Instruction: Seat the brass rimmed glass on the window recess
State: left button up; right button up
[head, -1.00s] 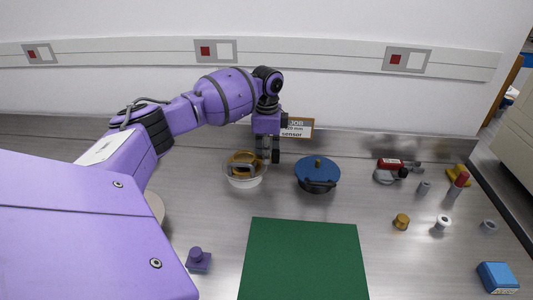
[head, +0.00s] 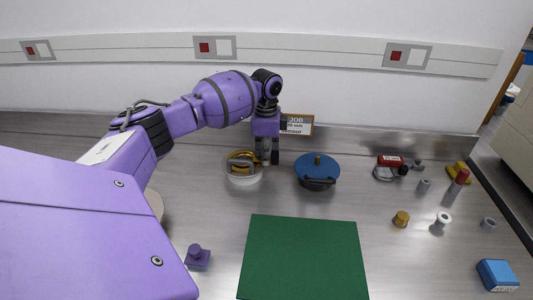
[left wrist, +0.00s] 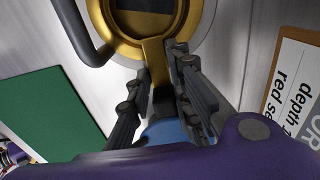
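The brass rimmed glass (head: 243,156) shows as a gold ring at the white round chamber (head: 243,179), left of my left gripper (head: 268,158). In the left wrist view, the brass ring (left wrist: 157,42) fills the top, with a dark pane inside it. A brass tab runs from the ring down between the fingers of my left gripper (left wrist: 160,68), which look closed on it from both sides. A pale rim surrounds the ring. I cannot tell whether the ring lies fully in the recess. My right gripper is not in view.
A dark handle (left wrist: 87,38) curves beside the ring. A blue-lidded pot (head: 317,170) stands close to the right. The job card (head: 298,124) is behind. A green mat (head: 303,258) lies in front; small parts and a blue box (head: 497,274) are at right.

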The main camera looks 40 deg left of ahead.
pick_arm(q)
jog(key=o, duration=0.4)
jog(key=shift+f, duration=0.1)
notch_tip(320, 180, up, 12)
dwell(0.4)
